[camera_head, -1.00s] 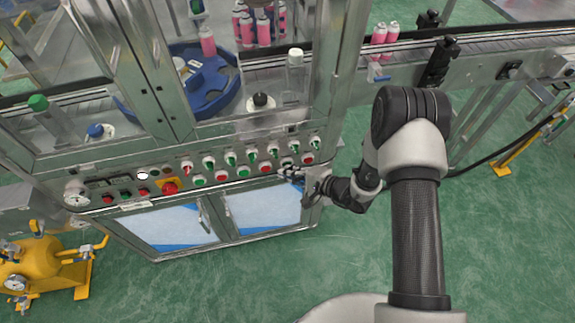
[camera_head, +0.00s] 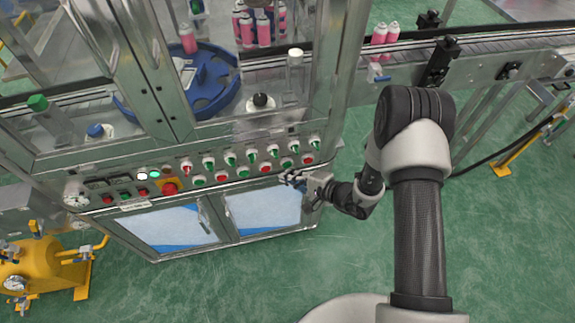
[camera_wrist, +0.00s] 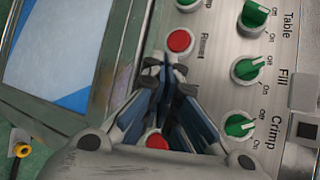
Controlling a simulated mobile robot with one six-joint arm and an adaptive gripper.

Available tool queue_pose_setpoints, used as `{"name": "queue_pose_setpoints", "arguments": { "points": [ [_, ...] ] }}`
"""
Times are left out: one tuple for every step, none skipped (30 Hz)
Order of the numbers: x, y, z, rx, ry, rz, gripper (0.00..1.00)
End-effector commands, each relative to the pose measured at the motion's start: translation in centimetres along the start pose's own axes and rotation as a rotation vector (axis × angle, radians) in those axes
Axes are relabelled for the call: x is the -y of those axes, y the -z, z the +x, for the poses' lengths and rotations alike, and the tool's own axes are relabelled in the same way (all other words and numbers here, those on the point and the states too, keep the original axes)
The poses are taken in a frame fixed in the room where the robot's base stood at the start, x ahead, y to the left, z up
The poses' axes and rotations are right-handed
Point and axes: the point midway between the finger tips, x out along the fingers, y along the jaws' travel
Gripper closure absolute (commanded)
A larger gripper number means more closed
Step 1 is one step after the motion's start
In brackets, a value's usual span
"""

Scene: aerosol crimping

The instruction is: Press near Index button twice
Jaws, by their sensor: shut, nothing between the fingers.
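The control panel (camera_head: 130,178) on the front of the machine carries rows of red and green buttons and knobs. No label that I can read says Index. My gripper (camera_head: 286,178) is shut and empty at the panel's lower edge, towards its right end. In the wrist view my gripper's fingertips (camera_wrist: 165,66) are together just below a red button (camera_wrist: 179,41), whose label seems to read Reset. A gap shows between them and that button. Another red button (camera_wrist: 157,140) is partly hidden behind the fingers.
Green knobs marked Table (camera_wrist: 254,14), Fill (camera_wrist: 247,68) and Crimp (camera_wrist: 239,125) stand beside the fingers. Cabinet doors (camera_head: 262,212) lie below the panel. A blue turntable (camera_head: 205,95) is behind the glass. A conveyor (camera_head: 480,47) runs to the right.

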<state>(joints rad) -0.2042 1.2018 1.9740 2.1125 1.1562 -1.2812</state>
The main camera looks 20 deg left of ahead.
Motion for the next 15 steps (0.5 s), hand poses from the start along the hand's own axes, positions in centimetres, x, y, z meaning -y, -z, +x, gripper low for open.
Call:
{"name": "queue_pose_setpoints", "arguments": {
  "points": [
    [0.0,0.0,0.0,0.0,0.0,0.0,1.0],
    [0.0,0.0,0.0,0.0,0.0,0.0,1.0],
    [0.0,0.0,0.0,0.0,0.0,0.0,1.0],
    [-0.1,-0.1,-0.1,0.0,0.0,0.0,1.0],
    [-0.2,-0.1,-0.2,0.0,0.0,0.001,1.0],
    [-0.3,-0.3,-0.4,0.0,0.0,0.001,1.0],
    [-0.5,-0.4,-0.6,0.0,0.0,0.001,1.0],
    [-0.6,-0.6,-0.8,0.0,0.0,0.002,1.0],
    [-0.8,-0.8,-1.1,0.0,0.0,0.003,1.0],
    [-1.0,-0.9,-1.4,-0.001,0.0,0.002,1.0],
    [-1.1,-1.1,-1.6,-0.001,-0.001,0.002,1.0],
    [-1.3,-1.3,-1.8,-0.001,-0.001,0.003,1.0],
    [-1.5,-1.4,-2.0,-0.001,0.0,0.002,1.0],
    [-1.7,-1.6,-2.3,0.0,-0.001,0.002,1.0],
    [-1.9,-1.8,-2.5,0.0,0.0,0.002,1.0]
  ]
}}
